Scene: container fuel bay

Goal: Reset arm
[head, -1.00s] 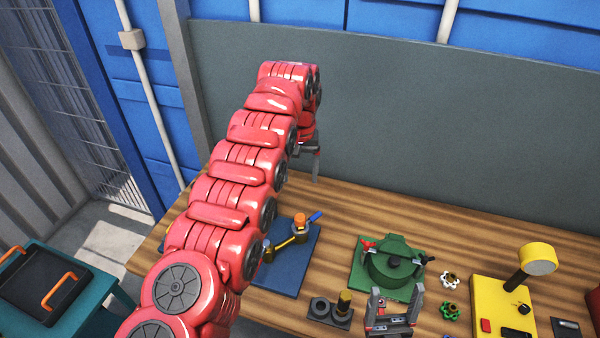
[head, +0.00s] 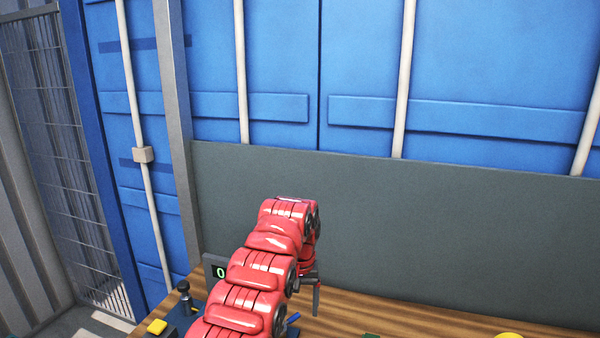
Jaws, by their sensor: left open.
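My red left arm reaches up from the bottom of the head view over the wooden workbench (head: 390,318). My left gripper (head: 316,296) hangs down at the arm's end, just above the bench near the grey back panel. It is open, and no object shows in it. Only part of its fingers shows, since the arm's last links cover the rest. My right gripper is out of the picture.
A grey panel (head: 420,230) stands behind the bench, with blue container doors (head: 440,70) above. A small display (head: 219,271) reading 0 stands left of my arm, near a dark knobbed post (head: 185,293) and a yellow block (head: 156,327).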

